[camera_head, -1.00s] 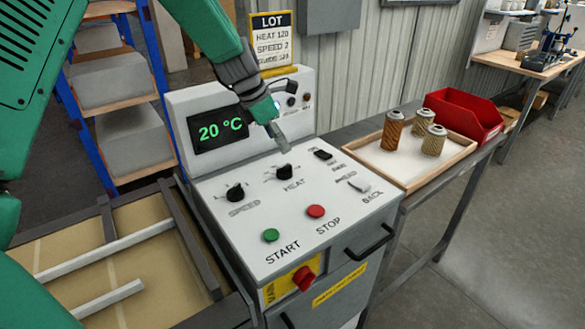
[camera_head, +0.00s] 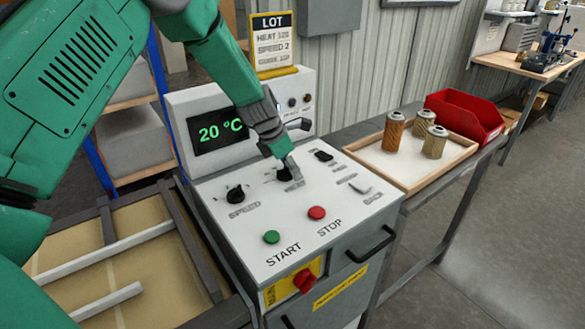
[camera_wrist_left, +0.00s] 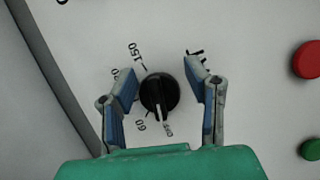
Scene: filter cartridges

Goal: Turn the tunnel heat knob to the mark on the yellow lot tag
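The black heat knob (camera_wrist_left: 159,94) sits between the two spread fingers of my left gripper (camera_wrist_left: 160,85) in the left wrist view. The fingers are apart from the knob on both sides. Its white pointer line points down in that view, near a partly unreadable mark just beyond 60; 150 also shows on the dial. In the head view my left gripper (camera_head: 290,170) is over the heat knob (camera_head: 284,175) and partly hides it. The yellow lot tag (camera_head: 273,44) reads HEAT 120 and SPEED 2. The display (camera_head: 219,131) shows 20 °C. My right gripper is not in view.
The speed knob (camera_head: 235,194), green START button (camera_head: 271,237) and red STOP button (camera_head: 317,213) are on the same panel. A black switch (camera_head: 324,155) sits right of the heat knob. A tray (camera_head: 408,180) with cartridges and a red bin (camera_head: 466,115) stand at the right.

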